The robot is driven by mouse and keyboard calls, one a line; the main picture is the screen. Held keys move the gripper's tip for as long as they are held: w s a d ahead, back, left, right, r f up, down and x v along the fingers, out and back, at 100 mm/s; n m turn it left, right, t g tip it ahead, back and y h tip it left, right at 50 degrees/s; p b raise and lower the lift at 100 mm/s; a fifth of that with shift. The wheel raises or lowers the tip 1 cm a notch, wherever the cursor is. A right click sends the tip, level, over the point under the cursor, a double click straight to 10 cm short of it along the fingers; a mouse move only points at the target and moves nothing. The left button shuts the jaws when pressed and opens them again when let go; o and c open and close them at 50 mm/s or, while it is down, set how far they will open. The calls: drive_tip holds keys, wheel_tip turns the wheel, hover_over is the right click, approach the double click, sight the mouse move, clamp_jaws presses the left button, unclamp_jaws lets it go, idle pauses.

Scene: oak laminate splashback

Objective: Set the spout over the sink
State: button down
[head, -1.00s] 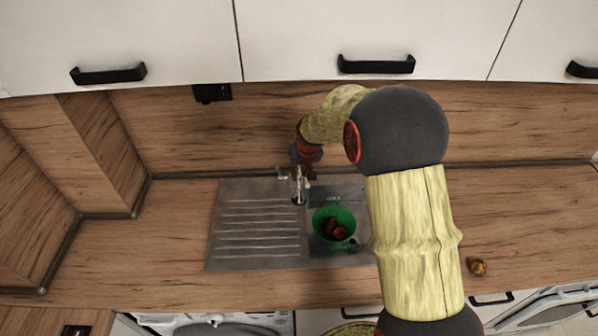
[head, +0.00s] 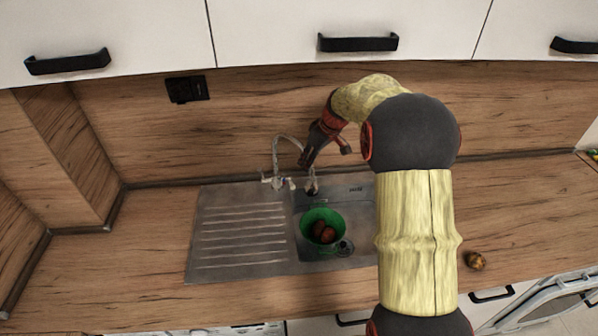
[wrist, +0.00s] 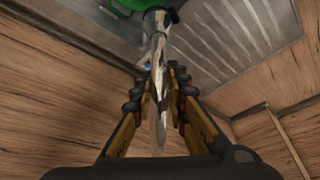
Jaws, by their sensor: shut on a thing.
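The chrome tap's spout (head: 277,150) arches up from its base at the back of the steel sink (head: 242,262) and bends to the right. Its outlet end (head: 312,188) appears above the back left part of the basin, at the right of the sink. My gripper (head: 306,160) is at the spout's right side. In the wrist view, the gripper (wrist: 158,85) is shut on the spout (wrist: 158,50), which runs between the two fingers. The exact contact is partly hidden in the head view.
A green colander (head: 309,236) holding reddish-brown round things sits in the basin. The ribbed drainboard is clear. A small brownish object (head: 475,261) lies on the counter at right. A black socket (head: 188,89) is on the splashback, and wall cabinets hang above.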

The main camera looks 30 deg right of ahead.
drive_tip(key=shift+w+d+n+y+b, duration=0.2)
drive_tip(key=shift+d+n, duration=0.25)
drive_tip(key=shift+d, duration=0.3)
drive_tip(key=shift+w+d+n+y+b, duration=0.1)
drive_tip(key=shift+w+d+n+y, duration=0.1)
drive_tip(key=shift+d+n, duration=0.4)
drive_tip(key=shift+d+g, duration=0.1)
drive_tip(key=shift+g, duration=0.2)
drive_tip(key=c, duration=1.8)
unclamp_jaws()
drive_tip(key=shift+o, duration=0.3)
